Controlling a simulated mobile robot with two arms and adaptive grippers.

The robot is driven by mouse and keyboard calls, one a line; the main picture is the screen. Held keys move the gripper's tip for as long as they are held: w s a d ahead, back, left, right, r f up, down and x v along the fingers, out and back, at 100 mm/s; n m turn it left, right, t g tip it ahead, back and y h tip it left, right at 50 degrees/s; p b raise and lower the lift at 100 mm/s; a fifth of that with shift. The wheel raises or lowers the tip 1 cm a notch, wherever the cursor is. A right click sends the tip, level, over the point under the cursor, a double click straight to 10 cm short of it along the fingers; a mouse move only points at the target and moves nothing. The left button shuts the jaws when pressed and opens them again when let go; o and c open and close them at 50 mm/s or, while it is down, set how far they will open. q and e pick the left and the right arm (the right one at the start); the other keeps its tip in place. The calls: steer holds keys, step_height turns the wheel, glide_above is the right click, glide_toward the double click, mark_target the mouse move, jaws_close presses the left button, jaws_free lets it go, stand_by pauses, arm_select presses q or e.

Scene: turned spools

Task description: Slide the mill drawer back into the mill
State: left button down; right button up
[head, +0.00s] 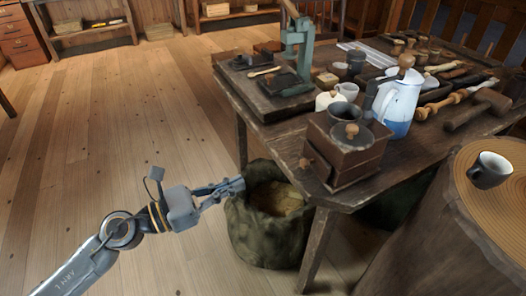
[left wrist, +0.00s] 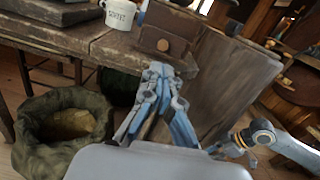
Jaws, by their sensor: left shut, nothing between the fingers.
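The wooden mill (head: 345,158) stands on the near corner of the table, with a dark bowl-like top and a wooden knob. Its drawer (head: 318,167) juts out at the front left, with a round knob (head: 305,163) facing my left arm. In the left wrist view the drawer (left wrist: 160,40) shows front-on behind the fingers. My left gripper (head: 238,184) is shut and empty, left of and apart from the drawer, beside the table edge over the sack's rim. My right gripper (left wrist: 228,148) shows small in the left wrist view; its jaws are unclear.
An open sack (head: 270,205) stands on the floor below the gripper. A blue-white pot (head: 398,100), cups and a green press (head: 298,50) crowd the table behind the mill. Floor at left is clear.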

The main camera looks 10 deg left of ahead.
arm_select(q)
steer(key=p, duration=0.3)
glide_toward(303, 160)
steer(key=shift+m+g, duration=0.4)
steer(key=x, duration=0.5)
steer(key=shift+w+d+p, duration=0.2)
steer(key=shift+w+p, duration=0.1)
steer(key=shift+w, duration=0.1)
steer(key=shift+w+d+f, duration=0.1)
steer(key=shift+w+d, duration=0.15)
steer(key=shift+d, duration=0.15)
arm_select(e)
steer(key=s+f, duration=0.3)
steer(key=f, duration=0.8)
steer(key=shift+f+g, duration=0.3)
steer(key=shift+g, duration=0.1)
arm_select(q)
steer(key=shift+w, duration=0.1)
arm_select(e)
steer(key=shift+s+r, duration=0.1)
arm_select(q)
steer(key=shift+w+d+p, duration=0.25)
steer(key=shift+d+p, duration=0.15)
steer(key=shift+r, duration=0.25)
arm_select(e)
steer(key=shift+s+f, duration=0.75)
steer(key=shift+f, duration=0.1)
